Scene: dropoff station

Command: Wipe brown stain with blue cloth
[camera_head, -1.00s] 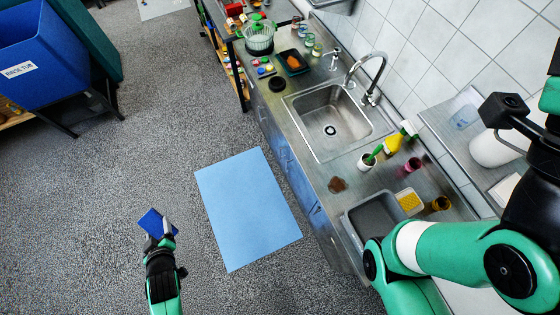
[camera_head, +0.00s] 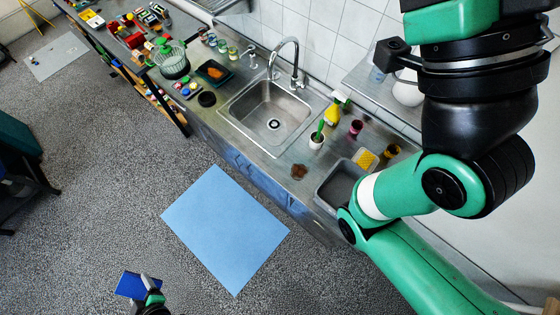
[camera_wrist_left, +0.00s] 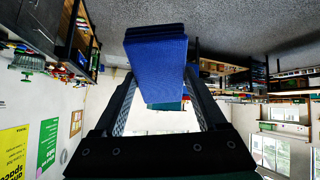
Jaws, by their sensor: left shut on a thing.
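The brown stain (camera_head: 299,171) is a small dark patch on the steel counter (camera_head: 262,161), in front of a white pot and left of the grey basin. My left gripper (camera_head: 150,290) is at the bottom left of the head view, over the floor and well away from the counter. It is shut on the blue cloth (camera_head: 131,285), which also shows between the fingers in the left wrist view (camera_wrist_left: 158,68) as a folded blue pad. The stain is not seen in the wrist view. My right gripper is out of view; the right arm's links fill the right side of the head view.
A sink (camera_head: 268,115) lies left of the stain. A white pot (camera_head: 317,141), a yellow spray bottle (camera_head: 333,114), a yellow sponge (camera_head: 364,159) and a grey basin (camera_head: 340,185) surround its right side. A light blue mat (camera_head: 225,228) lies on the open floor.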

